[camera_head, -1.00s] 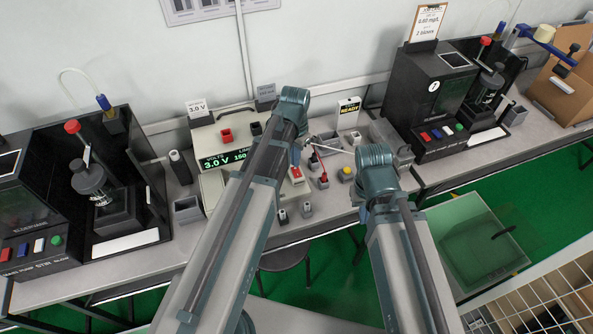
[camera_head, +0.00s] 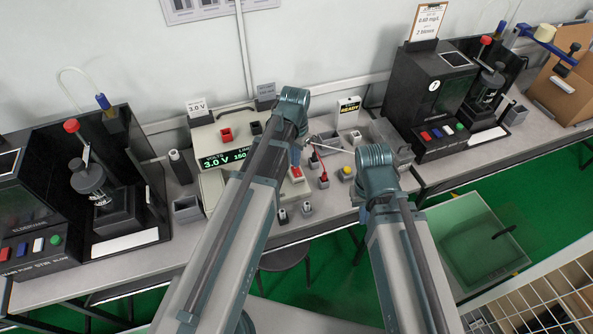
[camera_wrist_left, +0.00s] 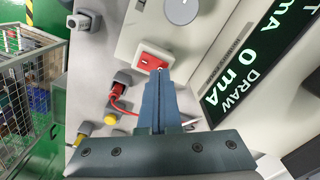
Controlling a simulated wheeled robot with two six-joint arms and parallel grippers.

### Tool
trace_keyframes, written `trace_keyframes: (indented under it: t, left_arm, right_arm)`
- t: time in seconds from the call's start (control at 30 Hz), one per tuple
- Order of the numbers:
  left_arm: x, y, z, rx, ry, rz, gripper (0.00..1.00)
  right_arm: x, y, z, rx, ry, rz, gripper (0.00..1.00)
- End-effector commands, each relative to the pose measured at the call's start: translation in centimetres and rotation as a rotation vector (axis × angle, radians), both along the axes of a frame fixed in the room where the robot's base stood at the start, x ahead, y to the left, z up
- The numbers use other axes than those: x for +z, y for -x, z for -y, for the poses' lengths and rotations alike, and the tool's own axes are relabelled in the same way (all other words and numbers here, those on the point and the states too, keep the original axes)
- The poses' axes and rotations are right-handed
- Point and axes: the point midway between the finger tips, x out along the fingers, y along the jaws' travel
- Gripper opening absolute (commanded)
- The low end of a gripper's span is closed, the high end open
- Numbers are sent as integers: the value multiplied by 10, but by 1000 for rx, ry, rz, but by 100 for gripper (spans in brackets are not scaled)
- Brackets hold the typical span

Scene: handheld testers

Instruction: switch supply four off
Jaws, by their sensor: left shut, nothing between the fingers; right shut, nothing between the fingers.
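The supply (camera_head: 207,135) is a beige bench unit behind my left forearm, with a lit green display (camera_head: 225,158) reading 3.0 V. Its number is not readable. In the left wrist view the display strip (camera_wrist_left: 262,65) reads DRAW 0 mA. A red rocker switch (camera_wrist_left: 152,57) sits on the beige panel; it also shows in the head view (camera_head: 297,173). My left gripper (camera_wrist_left: 160,72) is shut and empty, its tips at the switch's lower edge; I cannot tell whether they touch. My right gripper (camera_head: 320,146) looks shut and empty, pointing left above the bench.
Red-and-black plug leads (camera_wrist_left: 117,91), a yellow button (camera_wrist_left: 110,118) and a grey knob (camera_wrist_left: 182,10) are close to the switch. Black testers stand left (camera_head: 120,180) and right (camera_head: 428,90).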

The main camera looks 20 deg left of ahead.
Motion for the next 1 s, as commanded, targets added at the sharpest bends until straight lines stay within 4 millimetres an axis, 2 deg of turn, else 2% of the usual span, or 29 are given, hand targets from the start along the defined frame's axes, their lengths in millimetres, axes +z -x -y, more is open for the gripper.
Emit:
trace_keyframes:
  t: [1.0]
  left_arm:
    - [-14, 0, 0, 0, 0, 0, 0]
  right_arm:
    - [-14, 0, 0, 0, 0, 0, 0]
